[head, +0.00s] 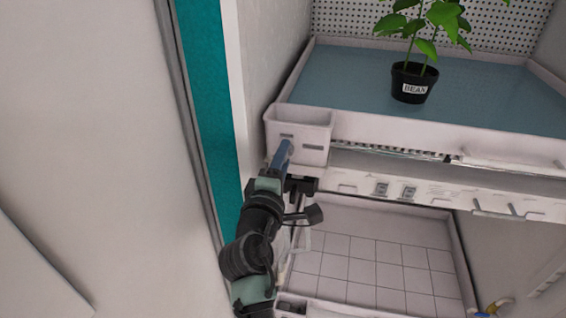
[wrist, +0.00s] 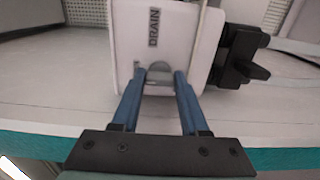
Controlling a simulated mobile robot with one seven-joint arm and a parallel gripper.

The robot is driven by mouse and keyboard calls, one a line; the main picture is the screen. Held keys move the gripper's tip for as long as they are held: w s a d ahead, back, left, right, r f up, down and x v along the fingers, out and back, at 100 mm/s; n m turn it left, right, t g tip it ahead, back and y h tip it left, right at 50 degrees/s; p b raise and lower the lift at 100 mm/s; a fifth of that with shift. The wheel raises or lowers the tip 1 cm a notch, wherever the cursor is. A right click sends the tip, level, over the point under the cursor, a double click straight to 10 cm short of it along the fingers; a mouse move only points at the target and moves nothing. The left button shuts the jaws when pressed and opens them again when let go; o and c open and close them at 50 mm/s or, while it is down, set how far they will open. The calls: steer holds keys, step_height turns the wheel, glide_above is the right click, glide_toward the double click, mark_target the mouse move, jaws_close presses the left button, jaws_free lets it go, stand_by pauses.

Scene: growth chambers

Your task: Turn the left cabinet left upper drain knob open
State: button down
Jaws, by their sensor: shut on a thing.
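The white drain box (head: 299,124) sits at the left front corner of the upper tray. In the wrist view the drain box (wrist: 190,30) carries the word DRAIN. A small grey knob (wrist: 159,70) on its face lies between the blue fingertips. My gripper (wrist: 159,78) is shut on this knob. In the head view my gripper (head: 286,147) reaches up to the box from below left, and its fingers hide the knob.
A potted plant labelled BEAN (head: 414,84) stands on the blue upper tray surface (head: 340,80). A black fitting (wrist: 240,62) is right of the box in the wrist view. A teal panel edge (head: 208,90) runs close left of my arm.

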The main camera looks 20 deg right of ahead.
stand_by(0.5)
steer(key=shift+c, duration=2.1)
jaws_free()
steer(key=b+v, duration=0.2)
steer(key=v, duration=1.1)
